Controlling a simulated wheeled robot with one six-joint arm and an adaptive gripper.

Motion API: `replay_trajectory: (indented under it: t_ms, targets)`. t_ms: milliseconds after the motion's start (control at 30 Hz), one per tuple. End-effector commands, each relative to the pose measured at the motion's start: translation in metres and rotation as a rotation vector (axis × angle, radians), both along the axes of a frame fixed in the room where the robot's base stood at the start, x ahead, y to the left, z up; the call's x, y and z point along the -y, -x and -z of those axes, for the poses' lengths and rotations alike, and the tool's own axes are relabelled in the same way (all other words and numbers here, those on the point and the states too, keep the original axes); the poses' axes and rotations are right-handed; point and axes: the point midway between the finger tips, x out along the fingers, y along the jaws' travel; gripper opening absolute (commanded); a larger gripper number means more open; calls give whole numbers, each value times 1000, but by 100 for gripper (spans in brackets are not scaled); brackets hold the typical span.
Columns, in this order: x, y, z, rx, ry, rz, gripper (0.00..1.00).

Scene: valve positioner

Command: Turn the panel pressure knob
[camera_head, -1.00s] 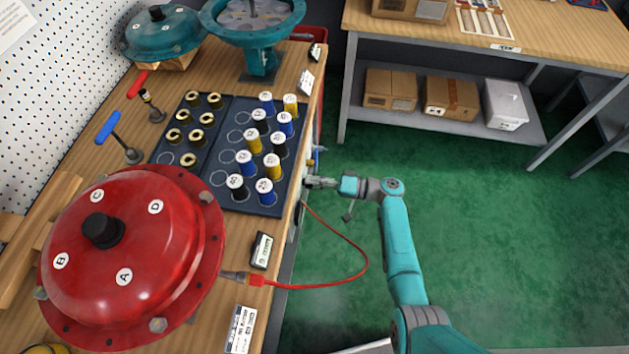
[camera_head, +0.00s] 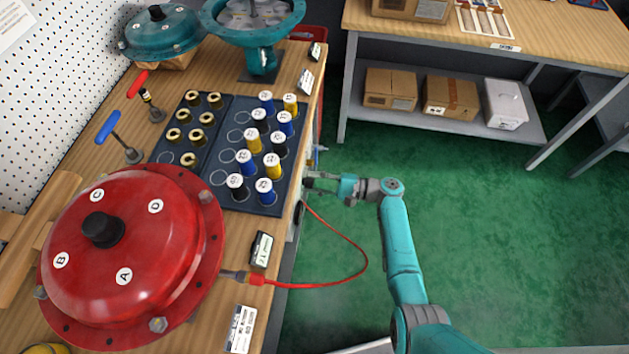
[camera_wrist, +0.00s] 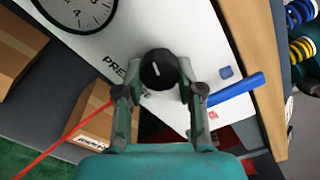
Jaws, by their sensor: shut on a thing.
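The black pressure knob (camera_wrist: 159,70) with a white pointer line shows in the wrist view on the white panel (camera_wrist: 140,40), beside partly hidden "PRE..." lettering. My gripper (camera_wrist: 161,90) has one finger on each side of the knob and is shut on it. The pointer line leans slightly from straight up in the picture. In the head view my gripper (camera_head: 312,181) is at the bench's right side, below the top's edge; the knob is hidden there.
A round gauge (camera_wrist: 80,5) and a blue handle (camera_wrist: 236,90) sit near the knob. A red hose (camera_head: 350,245) loops from the red actuator (camera_head: 130,255) to the bench side. Spring cartridges stand in a dark tray (camera_head: 225,150). Green floor lies open to the right.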

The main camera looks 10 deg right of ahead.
Motion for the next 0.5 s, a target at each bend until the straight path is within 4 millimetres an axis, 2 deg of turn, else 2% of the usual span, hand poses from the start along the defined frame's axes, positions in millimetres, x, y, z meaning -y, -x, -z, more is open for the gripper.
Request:
replay_trajectory:
  t_ms: [200, 500]
  targets:
    - [0, 0, 1, -103, -41, 2, 2]
    - [0, 0, 2, -163, -66, 2, 2]
